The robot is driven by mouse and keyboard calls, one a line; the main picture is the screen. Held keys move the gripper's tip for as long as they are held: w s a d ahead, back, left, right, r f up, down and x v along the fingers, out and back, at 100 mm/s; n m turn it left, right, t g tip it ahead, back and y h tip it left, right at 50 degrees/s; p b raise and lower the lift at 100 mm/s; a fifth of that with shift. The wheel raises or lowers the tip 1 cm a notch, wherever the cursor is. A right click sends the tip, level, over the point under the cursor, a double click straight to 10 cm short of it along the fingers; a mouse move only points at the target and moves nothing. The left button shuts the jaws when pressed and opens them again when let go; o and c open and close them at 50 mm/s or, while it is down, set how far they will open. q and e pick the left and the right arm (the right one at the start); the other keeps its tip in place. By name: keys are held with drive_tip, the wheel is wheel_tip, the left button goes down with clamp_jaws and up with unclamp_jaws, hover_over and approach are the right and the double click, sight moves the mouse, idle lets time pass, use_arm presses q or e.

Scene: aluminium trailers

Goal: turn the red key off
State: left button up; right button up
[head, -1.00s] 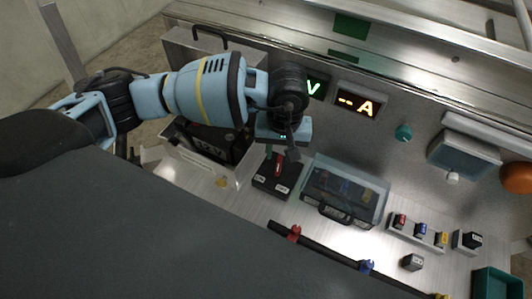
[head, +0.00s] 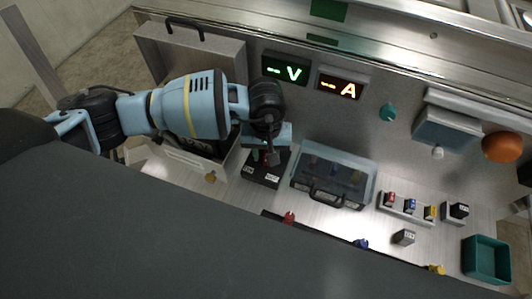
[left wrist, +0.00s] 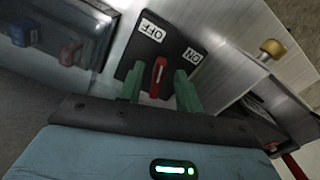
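The red key (left wrist: 158,76) stands upright on a black switch box (left wrist: 140,58) in the left wrist view. The box has an OFF label (left wrist: 152,32) and an ON label (left wrist: 193,57); the key's white line lies between their directions. My left gripper (left wrist: 160,88) has its green fingers on either side of the key, with a gap on each side, so it is open around the key. In the head view my left gripper (head: 266,153) is over the switch box (head: 265,172) and hides most of the key. My right gripper is not in view.
A clear-lidded case (head: 332,180) stands close to the right of the switch box. An open battery box (head: 225,165) is on its left. V (head: 287,70) and A (head: 340,85) displays are on the wall behind. A dark bar (head: 325,231) with coloured clips runs in front.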

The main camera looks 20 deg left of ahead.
use_arm(q)
drive_tip(key=shift+f, duration=0.5)
clamp_jaws()
drive_tip(key=n, duration=0.4)
drive_tip(key=shift+w+d+r+n, duration=0.1)
drive_tip(key=shift+w+d+n, duration=0.1)
drive_tip(key=shift+d+n, duration=0.1)
drive_tip(key=shift+n+p, duration=0.35)
drive_tip(key=shift+n, duration=0.15)
